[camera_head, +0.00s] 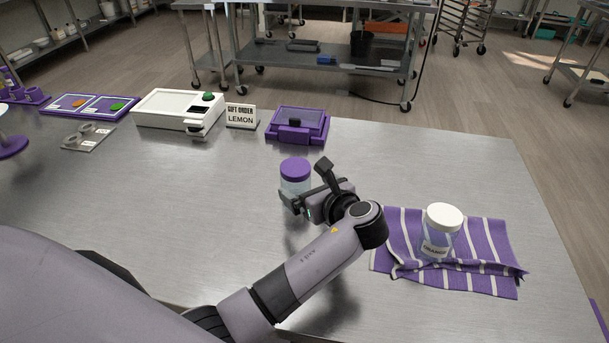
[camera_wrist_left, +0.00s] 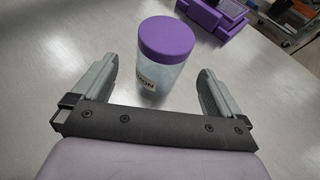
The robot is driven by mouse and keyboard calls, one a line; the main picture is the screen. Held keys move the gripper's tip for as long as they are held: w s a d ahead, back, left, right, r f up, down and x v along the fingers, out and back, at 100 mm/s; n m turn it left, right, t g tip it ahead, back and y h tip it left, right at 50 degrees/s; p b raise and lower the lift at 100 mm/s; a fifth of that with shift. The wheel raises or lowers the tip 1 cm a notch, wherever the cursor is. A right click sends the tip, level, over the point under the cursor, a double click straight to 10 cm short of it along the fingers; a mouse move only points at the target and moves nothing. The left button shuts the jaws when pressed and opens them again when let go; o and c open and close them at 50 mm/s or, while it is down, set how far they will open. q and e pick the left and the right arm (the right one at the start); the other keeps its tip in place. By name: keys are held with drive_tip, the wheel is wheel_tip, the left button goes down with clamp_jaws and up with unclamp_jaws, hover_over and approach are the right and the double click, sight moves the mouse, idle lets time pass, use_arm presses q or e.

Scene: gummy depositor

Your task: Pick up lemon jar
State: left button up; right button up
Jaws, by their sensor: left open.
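The lemon jar has a purple lid and clear body (camera_head: 295,173). It stands upright on the steel table, partly hidden behind my left gripper in the head view. In the left wrist view the jar (camera_wrist_left: 164,52) stands between and just ahead of the two open fingers, with a label ending in "ON" partly visible. My left gripper (camera_head: 302,188) is open and empty, close to the jar on its near side. It also shows in the left wrist view (camera_wrist_left: 160,85). My right gripper is not in view.
A white-lidded jar labelled orange (camera_head: 441,232) stands on a striped purple cloth (camera_head: 490,250) at right. At the back are a "GIFT ORDER LEMON" sign (camera_head: 241,116), a purple box (camera_head: 298,124) and a white machine (camera_head: 178,108). The table's left middle is clear.

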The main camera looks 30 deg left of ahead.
use_arm(q)
drive_tip(key=shift+x, duration=3.5)
drive_tip(key=shift+w+d+f, duration=0.1)
drive_tip(key=shift+d+f, duration=0.05)
drive_tip(key=c, duration=1)
drive_tip(key=shift+o, duration=0.2)
